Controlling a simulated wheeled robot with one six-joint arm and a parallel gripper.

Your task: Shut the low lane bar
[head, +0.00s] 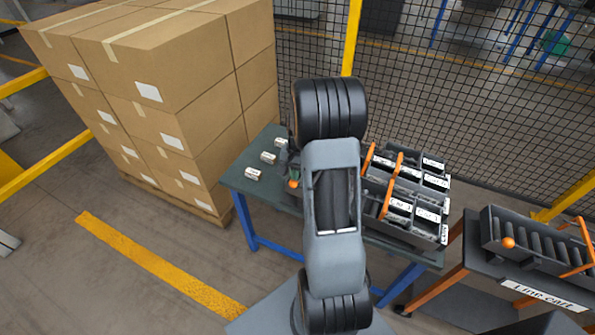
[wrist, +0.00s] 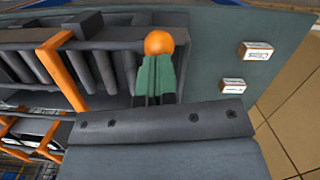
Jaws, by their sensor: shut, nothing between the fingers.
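The dark lane rack (head: 415,232) stands on the green-topped table and has several orange bars. One orange bar (wrist: 62,72) crosses the rack's dark rollers in the wrist view. An orange ball knob (wrist: 158,42) sits at the rack's near end, just beyond my fingertips; it also shows in the head view (head: 293,184). I cannot tell which bar the knob belongs to, or which is the low lane bar. My gripper (wrist: 157,62), with green fingers, is shut and empty at the knob. Whether it touches the knob is unclear. My arm hides part of the rack in the head view.
Small white-labelled blocks (head: 268,157) lie on the table (head: 240,177) left of my arm. Stacked cartons (head: 160,90) stand at left, and a mesh fence (head: 440,110) runs behind. A line cart (head: 535,288) with another orange knob and bar stands at right.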

